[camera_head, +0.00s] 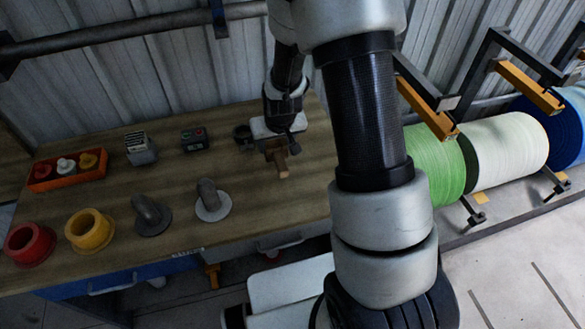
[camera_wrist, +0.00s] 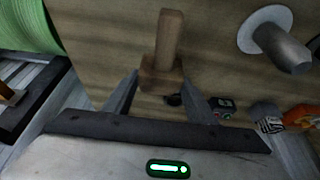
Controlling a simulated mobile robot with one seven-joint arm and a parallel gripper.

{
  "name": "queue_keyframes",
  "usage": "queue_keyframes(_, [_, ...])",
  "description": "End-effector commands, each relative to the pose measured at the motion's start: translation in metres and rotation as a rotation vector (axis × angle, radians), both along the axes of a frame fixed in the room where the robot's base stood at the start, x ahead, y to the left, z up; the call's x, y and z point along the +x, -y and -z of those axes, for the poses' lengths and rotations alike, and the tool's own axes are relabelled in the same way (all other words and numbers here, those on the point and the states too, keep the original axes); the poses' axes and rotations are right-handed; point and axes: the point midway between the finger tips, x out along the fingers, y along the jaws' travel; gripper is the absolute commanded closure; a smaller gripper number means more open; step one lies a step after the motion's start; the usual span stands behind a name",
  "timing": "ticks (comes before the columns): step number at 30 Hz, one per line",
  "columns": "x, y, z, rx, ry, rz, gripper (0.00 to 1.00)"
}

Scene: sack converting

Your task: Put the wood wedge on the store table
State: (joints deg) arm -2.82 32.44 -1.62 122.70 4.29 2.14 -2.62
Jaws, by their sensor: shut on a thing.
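The wood wedge (camera_head: 281,162) is a small brown block with a narrower upright part, held at the end of my arm above the wooden table (camera_head: 258,200). It also shows in the wrist view (camera_wrist: 168,45), with its wide end between the two fingers. My gripper (camera_head: 275,148) is shut on the wedge near the back right of the table. The fingers also show in the wrist view (camera_wrist: 152,88). I cannot tell whether the wedge touches the tabletop.
On the table stand a red ring (camera_head: 30,244), a yellow ring (camera_head: 89,230), two grey pipe-like pieces (camera_head: 151,214) (camera_head: 211,200), an orange tray (camera_head: 66,170), a small device (camera_head: 140,148) and a dark button box (camera_head: 195,139). Green (camera_head: 435,163) and white rolls (camera_head: 508,150) stand at the right.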

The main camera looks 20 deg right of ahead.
Motion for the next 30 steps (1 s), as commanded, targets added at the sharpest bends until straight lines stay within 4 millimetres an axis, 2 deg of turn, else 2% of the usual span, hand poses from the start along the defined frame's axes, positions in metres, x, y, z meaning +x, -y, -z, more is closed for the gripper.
queue_keyframes(6, [0.002,-0.001,0.035,0.002,-0.008,0.0,0.78])
queue_keyframes(13, [0.003,-0.001,0.059,0.002,-0.005,0.0,0.78])
queue_keyframes(18, [0.002,-0.001,0.085,0.001,-0.005,0.001,0.78])
queue_keyframes(21, [0.003,-0.001,0.093,0.002,-0.004,0.0,0.78])
queue_keyframes(30, [0.003,-0.001,0.095,0.002,-0.001,-0.001,0.78])
